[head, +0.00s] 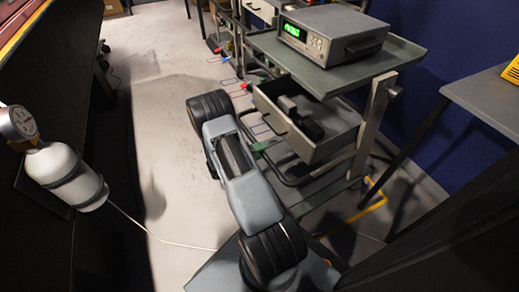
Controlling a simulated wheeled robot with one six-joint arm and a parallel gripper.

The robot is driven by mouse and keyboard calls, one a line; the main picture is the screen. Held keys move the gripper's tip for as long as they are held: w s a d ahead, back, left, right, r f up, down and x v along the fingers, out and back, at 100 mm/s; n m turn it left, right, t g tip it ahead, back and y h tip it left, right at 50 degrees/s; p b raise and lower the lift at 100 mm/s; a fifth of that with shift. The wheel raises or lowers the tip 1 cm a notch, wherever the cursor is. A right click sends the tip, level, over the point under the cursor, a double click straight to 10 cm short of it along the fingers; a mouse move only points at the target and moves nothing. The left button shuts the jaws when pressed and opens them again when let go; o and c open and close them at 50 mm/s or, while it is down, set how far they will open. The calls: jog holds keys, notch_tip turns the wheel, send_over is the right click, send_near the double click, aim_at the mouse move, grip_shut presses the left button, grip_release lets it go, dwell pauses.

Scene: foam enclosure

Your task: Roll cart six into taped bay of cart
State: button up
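A grey cart (410,58) with a flat top and an open drawer (318,150) stands right of my arm; no number on it is legible. A bench meter (335,36) with a green display sits on its top, and a dark object (300,122) lies in the drawer. Yellow tape (376,200) marks the floor at the cart's lower right; its corner shows beside the cart's foot, and the rest is partly hidden. I cannot tell how much of the cart is inside the tape. My arm is folded in front of the cart, and my gripper is not visible.
Another drawer unit (262,10) stands behind. Small red and blue outlines (238,94) mark the floor left of the cart. A white cylinder with a gauge (66,175) is at the left. A grey table (488,95) stands at the right. Pale floor (160,110) is open left of my arm.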

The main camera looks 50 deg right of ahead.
jog(key=o, duration=0.5)
jog(key=shift+w, duration=0.2)
jog(key=shift+r, duration=0.1)
jog(key=shift+a, duration=0.1)
jog(key=shift+b+v, duration=0.55)
jog(key=shift+v, duration=2.85)
jog(key=s+a+r+n+t+y+p, duration=0.1)
jog(key=a+r+y+p, duration=0.4)
jog(key=r+p, duration=0.7)
jog(key=s+a+r+n+t+y+p, duration=0.1)
jog(key=s+a+r+t+y+p, duration=0.3)
jog(key=r, duration=2.2)
jog(key=s+a+r+n+t+y+p, duration=0.2)
jog(key=a+r+t+y+p, duration=0.2)
jog(key=a+r+y+p, duration=0.4)
jog(key=shift+s+a+r+t+p, duration=0.15)
jog(key=shift+a+r+p, duration=0.75)
jog(key=shift+r+p, duration=1.1)
jog(key=shift+s+a+r+t+p, duration=0.15)
jog(key=shift+a+r+p, duration=0.8)
jog(key=shift+r+p, duration=1.05)
jog(key=shift+s+a+r+t+p, duration=0.1)
jog(key=shift+a+r+p, duration=0.8)
jog(key=shift+r+p, duration=1.15)
